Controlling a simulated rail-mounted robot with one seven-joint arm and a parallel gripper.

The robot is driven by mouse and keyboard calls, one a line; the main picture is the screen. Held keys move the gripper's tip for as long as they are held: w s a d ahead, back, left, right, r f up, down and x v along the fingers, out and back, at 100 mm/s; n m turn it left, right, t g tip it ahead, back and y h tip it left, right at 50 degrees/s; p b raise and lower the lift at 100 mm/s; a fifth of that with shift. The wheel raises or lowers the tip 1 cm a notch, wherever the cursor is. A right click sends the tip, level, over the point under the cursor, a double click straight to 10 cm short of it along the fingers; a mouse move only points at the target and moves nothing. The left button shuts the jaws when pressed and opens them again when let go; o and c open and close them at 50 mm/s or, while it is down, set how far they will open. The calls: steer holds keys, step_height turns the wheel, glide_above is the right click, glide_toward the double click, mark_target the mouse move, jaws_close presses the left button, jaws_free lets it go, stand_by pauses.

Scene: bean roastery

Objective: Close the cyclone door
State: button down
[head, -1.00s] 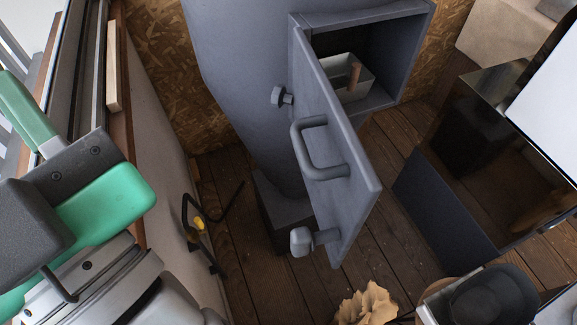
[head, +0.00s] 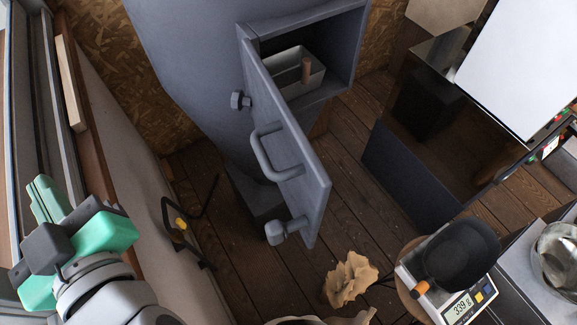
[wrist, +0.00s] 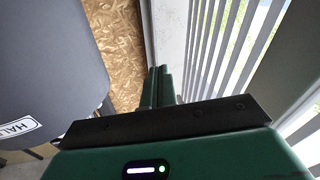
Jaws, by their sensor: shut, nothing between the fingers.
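The cyclone door (head: 295,165) is a grey panel with a bar handle (head: 272,150) and two knobs (head: 240,100) on its outer face. It stands open, swung out from the left side of the grey cyclone's (head: 190,70) box opening. A pale tray (head: 290,85) with a wooden-handled item sits inside the opening. My green and dark gripper (head: 42,192) is at the lower left by the window wall, well apart from the door. In the wrist view its fingers (wrist: 160,84) are together and empty, and the door cannot be made out.
A yellow and black fixture (head: 180,222) is on the low wall between my gripper and the door. A paper sack (head: 351,279) and a scale (head: 460,300) with a black scoop stand at the front right. A dark glossy cabinet (head: 410,180) stands right. Blinds (wrist: 225,50) fill the wrist view's right.

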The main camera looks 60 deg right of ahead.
step_height(320, 180, down, 8)
steer(key=s+g+h+p, duration=0.1)
steer(key=g+h+p, duration=0.2)
steer(key=g+p, duration=0.15)
steer(key=n+g+h+p, duration=0.3)
steer(key=g+h+p, duration=0.7)
steer(key=h+p, duration=0.1)
glide_toward(306, 235)
steer(key=p+x, duration=0.1)
steer(key=x, duration=0.5)
